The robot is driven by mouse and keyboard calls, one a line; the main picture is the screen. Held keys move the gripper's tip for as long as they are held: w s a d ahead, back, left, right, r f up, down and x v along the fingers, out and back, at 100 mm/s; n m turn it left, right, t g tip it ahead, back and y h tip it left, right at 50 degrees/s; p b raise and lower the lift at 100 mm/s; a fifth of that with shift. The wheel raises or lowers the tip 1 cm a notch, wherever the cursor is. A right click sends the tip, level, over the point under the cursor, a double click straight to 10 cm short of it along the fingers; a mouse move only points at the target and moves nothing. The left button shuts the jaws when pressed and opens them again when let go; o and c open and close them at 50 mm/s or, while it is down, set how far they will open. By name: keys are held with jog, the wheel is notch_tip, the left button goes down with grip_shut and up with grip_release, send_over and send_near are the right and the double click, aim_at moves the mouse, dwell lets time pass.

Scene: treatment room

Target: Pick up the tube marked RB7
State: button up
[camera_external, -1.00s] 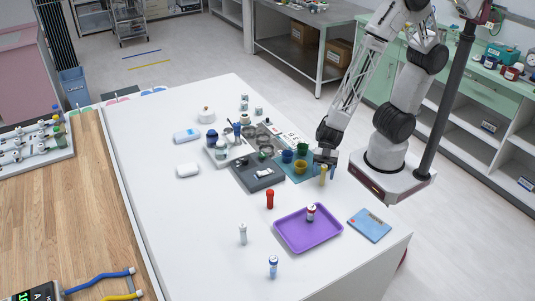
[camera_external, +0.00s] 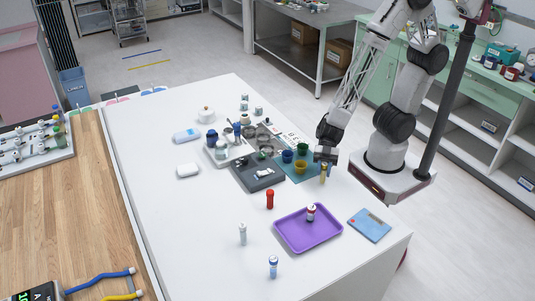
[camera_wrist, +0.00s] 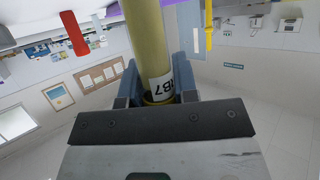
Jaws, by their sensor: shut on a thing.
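The yellow tube (camera_wrist: 150,45) stands between the fingers of my gripper (camera_wrist: 158,90) in the wrist view. Its white label shows "B7", with the rest turned out of sight. My gripper is shut on this tube near its labelled end. In the external view my gripper (camera_external: 326,156) is at the right side of the white table, and the yellow tube (camera_external: 323,173) hangs below it, partly hidden by the fingers.
A red tube (camera_external: 270,199) stands in front of the dark tray (camera_external: 246,178). A purple tray (camera_external: 290,240) holds a red-and-white tube (camera_external: 311,212). A blue box (camera_external: 370,225) lies to its right. Coloured cups (camera_external: 301,167) are close to my gripper's left. The table's front left is mostly clear.

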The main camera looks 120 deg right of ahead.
jog(key=r, duration=0.1)
jog(key=s+r, duration=0.1)
jog(key=shift+d+r, duration=0.15)
jog(key=shift+r, duration=0.15)
jog(key=s+d+r, duration=0.1)
jog(key=s+d, duration=0.1)
jog(key=s, duration=1.2)
jog(key=shift+s+d+r, duration=0.15)
jog(key=shift+s+d, duration=0.1)
jog(key=shift+s, duration=0.1)
